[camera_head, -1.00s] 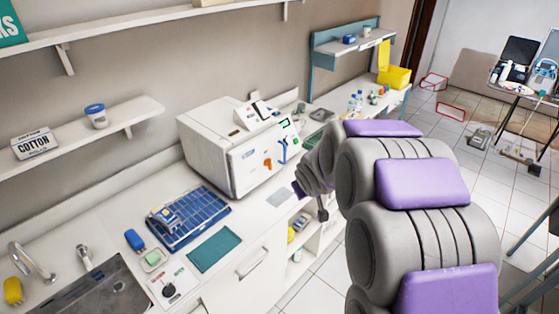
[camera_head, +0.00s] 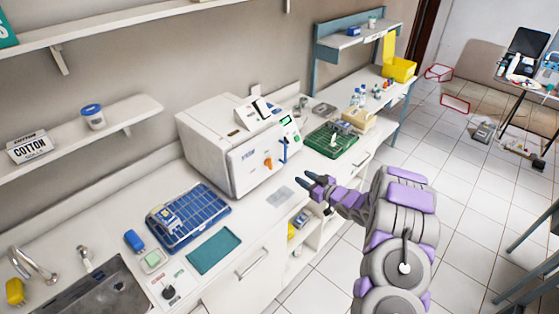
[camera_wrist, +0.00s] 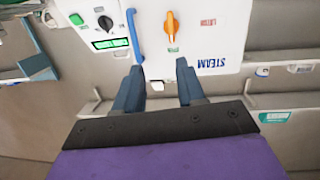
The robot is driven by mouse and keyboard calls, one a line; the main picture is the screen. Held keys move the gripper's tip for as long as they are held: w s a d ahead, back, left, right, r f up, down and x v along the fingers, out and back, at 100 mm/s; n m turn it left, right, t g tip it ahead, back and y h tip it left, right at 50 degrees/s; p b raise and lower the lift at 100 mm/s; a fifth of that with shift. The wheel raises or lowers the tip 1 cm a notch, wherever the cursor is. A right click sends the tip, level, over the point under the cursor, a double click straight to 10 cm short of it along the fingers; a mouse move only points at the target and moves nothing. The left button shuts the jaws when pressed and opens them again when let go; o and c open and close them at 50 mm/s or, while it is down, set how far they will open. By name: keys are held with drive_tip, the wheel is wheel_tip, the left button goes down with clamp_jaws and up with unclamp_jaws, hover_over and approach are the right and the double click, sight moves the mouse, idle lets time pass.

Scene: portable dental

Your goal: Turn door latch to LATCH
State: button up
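The white sterilizer (camera_head: 217,148) stands on the counter with its door (camera_head: 256,163) facing my arm. The orange door latch (camera_head: 268,162) is on the door front; in the wrist view the latch (camera_wrist: 172,27) stands roughly upright, beside red lettering too small to read surely. A blue bar handle (camera_head: 283,149) is on the door next to it. My gripper (camera_head: 306,179) is in front of the door, apart from the latch. In the wrist view its two fingers (camera_wrist: 160,76) are spread and empty, with the latch beyond them. Nothing hides the latch.
A blue rack tray (camera_head: 187,217) and a teal mat (camera_head: 214,250) lie on the counter at left. A green tray (camera_head: 331,141) stands right of the sterilizer. An open shelf (camera_head: 306,229) is below the counter edge.

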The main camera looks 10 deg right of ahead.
sight(272, 163)
drive_tip(key=w+a, duration=0.3)
drive_tip(key=w, duration=0.1)
drive_tip(key=w+a+f+y, duration=0.1)
drive_tip(key=w+a, duration=0.2)
drive_tip(key=w, duration=0.1)
drive_tip(key=w+a+y, duration=0.1)
drive_tip(key=w+a, duration=0.2)
drive_tip(key=w, duration=0.1)
drive_tip(key=shift+w+a+f+t, duration=0.15)
drive_tip(key=shift+a+f+t, duration=0.15)
drive_tip(key=shift+a+t, duration=0.1)
drive_tip(key=shift+c, duration=0.3)
drive_tip(key=c, duration=0.6)
